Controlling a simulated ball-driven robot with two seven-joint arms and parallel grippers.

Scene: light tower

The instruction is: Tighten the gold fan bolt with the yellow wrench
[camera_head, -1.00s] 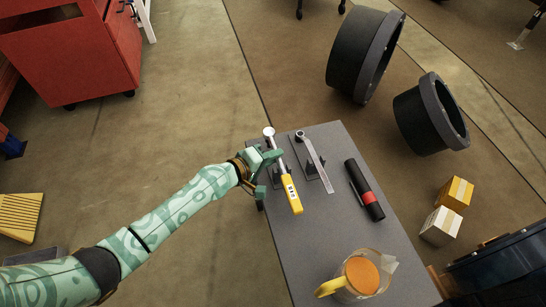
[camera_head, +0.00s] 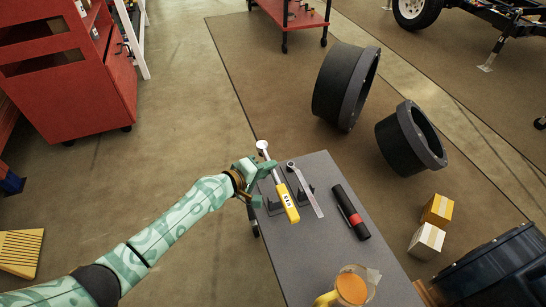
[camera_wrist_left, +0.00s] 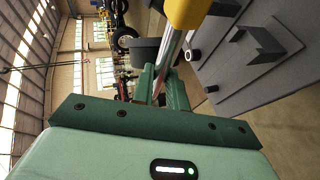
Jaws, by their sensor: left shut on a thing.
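The yellow wrench (camera_head: 288,203) has a yellow handle, a silver shaft and a round silver head, which points to the far side of the grey table. My left gripper (camera_head: 268,170) is shut on its silver shaft near the table's left edge. The wrench appears raised off its dark bracket (camera_head: 274,206). In the left wrist view the fingers (camera_wrist_left: 163,92) close around the shaft, with the yellow handle (camera_wrist_left: 187,10) at the top edge. I cannot make out the gold fan bolt. My right gripper is not in view.
On the grey table (camera_head: 300,265) are a silver wrench (camera_head: 306,190) on a bracket, a black-and-red cylinder (camera_head: 350,212) and an orange-filled mug (camera_head: 352,288). Large black ducts (camera_head: 410,139), small boxes (camera_head: 437,211) and a red cabinet (camera_head: 65,90) stand around.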

